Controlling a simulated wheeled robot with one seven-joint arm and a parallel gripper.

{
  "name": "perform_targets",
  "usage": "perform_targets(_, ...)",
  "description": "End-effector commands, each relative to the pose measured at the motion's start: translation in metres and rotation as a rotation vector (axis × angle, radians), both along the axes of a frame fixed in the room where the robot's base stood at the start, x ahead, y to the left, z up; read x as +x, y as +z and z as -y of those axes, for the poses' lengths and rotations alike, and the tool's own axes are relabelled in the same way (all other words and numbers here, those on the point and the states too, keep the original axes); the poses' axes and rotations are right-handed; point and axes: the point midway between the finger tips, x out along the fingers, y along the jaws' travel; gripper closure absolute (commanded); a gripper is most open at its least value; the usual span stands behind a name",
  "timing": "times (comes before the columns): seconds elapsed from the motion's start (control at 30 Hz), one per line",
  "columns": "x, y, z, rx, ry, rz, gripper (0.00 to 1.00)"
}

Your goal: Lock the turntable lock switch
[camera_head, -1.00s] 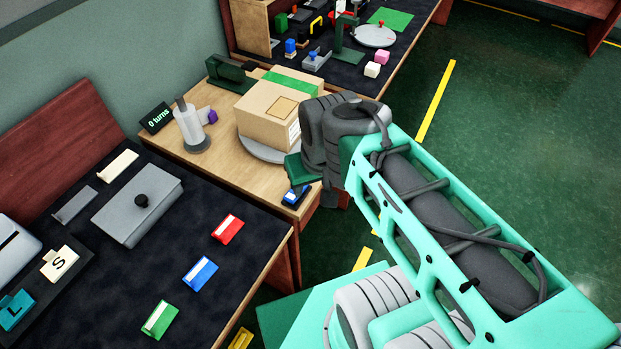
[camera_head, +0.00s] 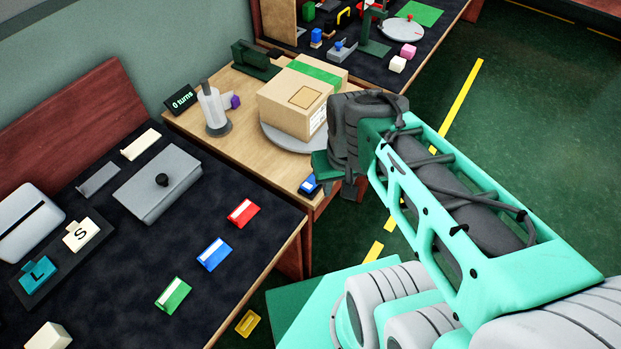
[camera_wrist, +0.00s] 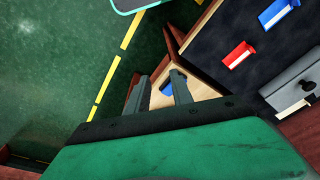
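The blue switch (camera_head: 309,185) sits at the front right corner of the wooden turntable table, partly hidden by my gripper's green body. The round grey turntable (camera_head: 277,139) carries a cardboard box (camera_head: 297,107) with green tape. My gripper (camera_head: 340,186) is just to the right of the switch in the head view, its fingers only partly seen. In the wrist view, my gripper (camera_wrist: 159,76) has its two fingers apart with nothing held. The blue switch (camera_wrist: 168,88) shows between and beyond them. I cannot make out the switch's position.
A "0 turns" display (camera_head: 181,100) and a white-and-grey cylinder (camera_head: 214,112) stand at the table's back left. A dark table (camera_head: 135,235) at left holds a grey box (camera_head: 158,185) and red, blue and green blocks. Open green floor lies at right.

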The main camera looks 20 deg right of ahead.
Motion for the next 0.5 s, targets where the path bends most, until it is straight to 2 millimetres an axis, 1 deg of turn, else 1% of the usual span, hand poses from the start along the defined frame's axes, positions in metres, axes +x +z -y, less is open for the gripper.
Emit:
perform_targets(0.03, -0.004, -0.013, 0.006, 0.005, -0.021, -0.074, 0.77)
perform_targets(0.07, -0.002, -0.018, 0.009, 0.007, -0.033, -0.106, 0.8)
perform_targets(0.1, 0.005, -0.025, 0.012, 0.016, -0.04, -0.143, 0.83)
perform_targets(0.17, 0.023, -0.034, 0.013, 0.039, -0.038, -0.188, 0.88)
perform_targets(0.2, 0.038, -0.038, 0.012, 0.061, -0.023, -0.216, 0.91)
perform_targets(0.27, 0.059, -0.042, 0.01, 0.09, 0.028, -0.244, 0.96)
perform_targets(0.3, 0.073, -0.043, 0.007, 0.109, 0.083, -0.256, 0.99)
perform_targets(0.37, 0.094, -0.04, 0.001, 0.133, 0.182, -0.257, 1.0)
perform_targets(0.4, 0.107, -0.034, -0.003, 0.142, 0.259, -0.249, 1.0)
perform_targets(0.47, 0.126, -0.014, -0.008, 0.145, 0.385, -0.217, 1.0)
perform_targets(0.5, 0.137, 0.002, -0.01, 0.142, 0.479, -0.195, 1.0)
